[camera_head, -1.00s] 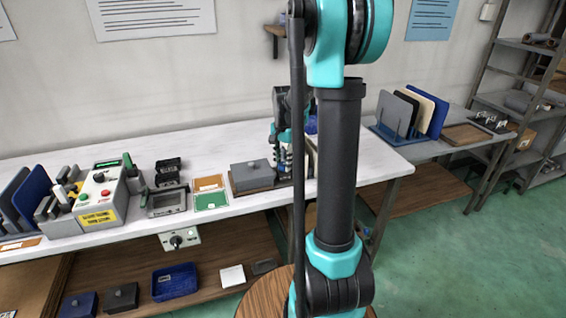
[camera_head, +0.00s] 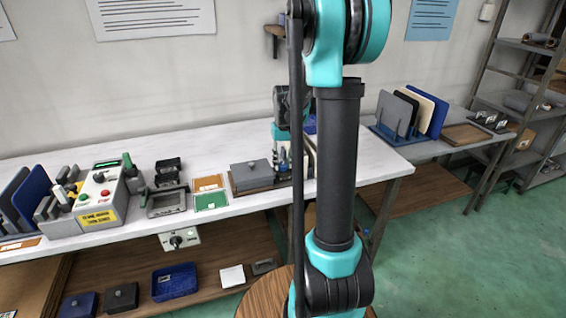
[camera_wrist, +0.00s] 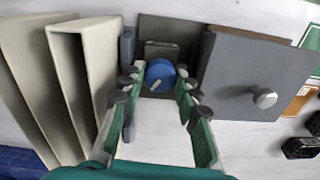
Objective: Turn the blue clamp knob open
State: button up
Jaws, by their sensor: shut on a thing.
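The blue clamp knob (camera_wrist: 160,76) is round with a pale line across its face, slanting up to the right in the wrist view. It sits at a grey block (camera_wrist: 165,50) on a dark plate. My gripper (camera_wrist: 157,80) has its two fingers on either side of the knob and is shut on it. In the head view my gripper (camera_head: 281,160) is down at the white bench, partly hidden behind my arm. The knob cannot be made out there.
Pale upright panels (camera_wrist: 80,85) stand close left of my gripper in the wrist view. A grey lidded box with a round metal knob (camera_wrist: 235,85) stands close on the right. A control box (camera_head: 100,195) is further left on the bench (camera_head: 220,150).

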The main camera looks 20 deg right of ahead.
aim_at(284, 164)
jog(key=n, duration=0.6)
jog(key=shift+n, duration=0.4)
dwell(0.3)
jog(key=o, duration=1.2)
jog(key=shift+c, duration=0.2)
jog(key=shift+r, duration=0.15)
notch_tip(284, 164, up, 12)
jog(key=shift+d, duration=0.2)
jog(key=shift+w, duration=0.1)
jog(key=s+a+f+m+t, duration=0.2)
jog(key=s+f+m, duration=0.1)
jog(key=s+f, duration=0.5)
jog(key=s+a+f+m+t, duration=0.2)
jog(key=s+f, duration=0.6)
jog(key=s, duration=0.6)
jog(key=shift+s+a+f+m, duration=0.25)
jog(key=shift+s+f+m, duration=0.15)
jog(key=shift+m, duration=0.2)
